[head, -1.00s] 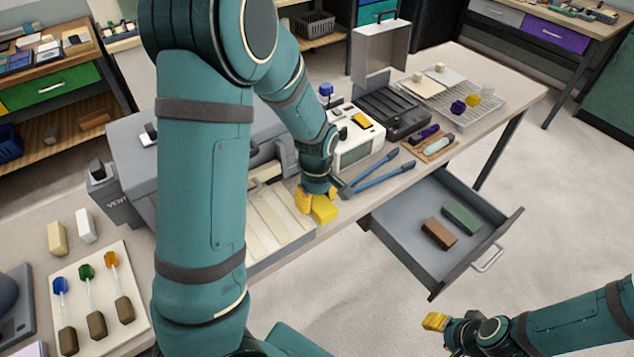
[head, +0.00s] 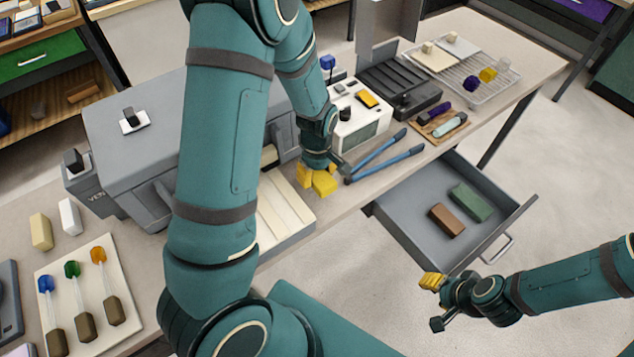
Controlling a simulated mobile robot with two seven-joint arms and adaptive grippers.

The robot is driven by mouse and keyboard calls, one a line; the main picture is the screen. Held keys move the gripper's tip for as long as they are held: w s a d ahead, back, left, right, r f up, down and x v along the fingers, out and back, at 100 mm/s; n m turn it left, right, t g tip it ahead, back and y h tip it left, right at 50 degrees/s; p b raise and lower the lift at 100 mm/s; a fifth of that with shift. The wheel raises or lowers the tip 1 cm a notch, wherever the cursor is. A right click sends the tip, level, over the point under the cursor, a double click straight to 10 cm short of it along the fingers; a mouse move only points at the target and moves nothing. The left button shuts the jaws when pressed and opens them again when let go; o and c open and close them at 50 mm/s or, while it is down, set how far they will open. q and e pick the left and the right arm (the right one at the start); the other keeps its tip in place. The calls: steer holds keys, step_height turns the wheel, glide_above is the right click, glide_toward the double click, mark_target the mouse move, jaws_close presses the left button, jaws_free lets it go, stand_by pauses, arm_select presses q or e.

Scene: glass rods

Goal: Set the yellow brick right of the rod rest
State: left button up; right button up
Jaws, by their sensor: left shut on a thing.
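My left gripper (head: 317,178) is shut on the yellow brick (head: 325,184), low by the bench's front edge, left of the blue-handled tool. The gripper's yellow fingers partly hide the brick. I cannot tell if the brick touches the bench. A tan wooden holder (head: 427,133) bearing a purple piece and a pale blue piece lies farther right; it may be the rod rest. My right gripper (head: 432,281) is at the lower right, away from the bench; its jaw gap cannot be made out.
The blue-handled tool (head: 384,163) lies just right of the brick. A white boxy device (head: 357,133) stands behind. An open drawer (head: 408,217) with brown and green bricks juts out below the bench. A cream board (head: 98,322) with several coloured rods lies at left.

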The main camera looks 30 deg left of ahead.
mark_target(317, 182)
arm_select(q)
steer(key=shift+f+b, duration=0.3)
steer(key=shift+f, duration=1.65)
steer(key=o, duration=1.3)
steer(key=shift+f, duration=0.1)
steer(key=shift+c, duration=0.2)
